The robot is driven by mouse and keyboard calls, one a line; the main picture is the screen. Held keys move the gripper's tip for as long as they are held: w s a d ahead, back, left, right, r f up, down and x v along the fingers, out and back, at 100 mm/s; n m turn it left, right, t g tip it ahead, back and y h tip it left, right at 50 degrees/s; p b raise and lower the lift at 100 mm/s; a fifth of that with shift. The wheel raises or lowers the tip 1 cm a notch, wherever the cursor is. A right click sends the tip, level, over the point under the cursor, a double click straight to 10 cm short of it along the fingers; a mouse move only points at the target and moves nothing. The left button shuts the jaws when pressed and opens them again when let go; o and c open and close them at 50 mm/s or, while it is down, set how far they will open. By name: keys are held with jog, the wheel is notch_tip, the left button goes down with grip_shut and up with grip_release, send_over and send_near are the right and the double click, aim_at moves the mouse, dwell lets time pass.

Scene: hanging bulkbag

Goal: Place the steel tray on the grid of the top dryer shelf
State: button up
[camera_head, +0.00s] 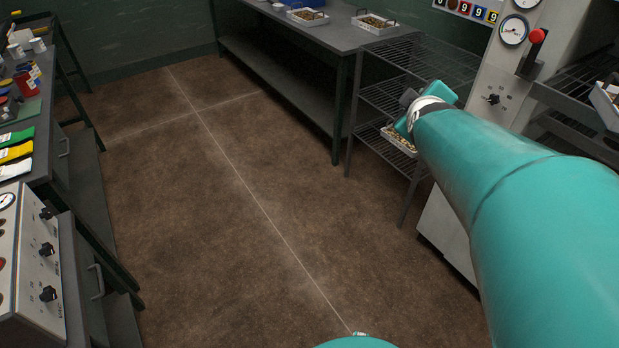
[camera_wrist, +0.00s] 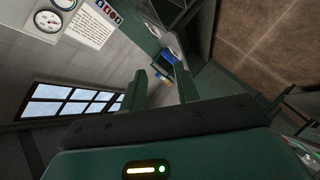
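My gripper (camera_wrist: 160,71) is open in the wrist view, its two fingers apart with nothing between them. In the head view the arm's end is near the wire rack (camera_head: 420,62), with the fingers mostly hidden. A shallow steel tray of small brownish pieces (camera_head: 401,140) rests on a lower shelf of that rack, partly behind my arm. Similar handled trays stand on the back bench: one on the left (camera_head: 307,17), one on the right (camera_head: 375,24). Another tray (camera_head: 607,104), cut by the right edge, sits by barred dark shelves (camera_head: 574,92). I cannot tell which tray or shelf is meant.
A grey machine (camera_head: 492,75) with gauges and a red-knobbed lever (camera_head: 535,45) stands right of the rack. A cluttered bench (camera_head: 40,130) and control box (camera_head: 30,262) line the left. The brown floor (camera_head: 205,215) between is clear. A window (camera_wrist: 68,101) shows in the wrist view.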

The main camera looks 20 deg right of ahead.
jog(key=s+a+f+m+g+y, duration=0.1)
jog(key=s+a+f+y, duration=0.1)
jog(key=a, duration=0.7)
jog(key=s+a+f+m+g+y, duration=0.1)
jog(key=a+y, duration=0.3)
jog(key=a, duration=0.6)
jog(key=shift+s+a+f, duration=0.15)
jog(key=shift+s+f, duration=0.25)
jog(key=shift+f, duration=0.25)
jog(key=s+a+f+m+g, duration=0.1)
jog(key=s+a, duration=0.1)
jog(key=s, duration=0.1)
jog(key=s+a+f+g+y, duration=0.1)
jog(key=s+a, duration=0.2)
jog(key=s+a+f+m+g, duration=0.1)
jog(key=s+a, duration=0.2)
jog(key=shift+f+m+g+y, duration=0.2)
jog(key=shift+m+g+y, duration=0.1)
jog(key=shift+g+y, duration=0.1)
jog(key=shift+c, duration=1.4)
jog(key=shift+s, duration=0.1)
jog(key=c, duration=0.4)
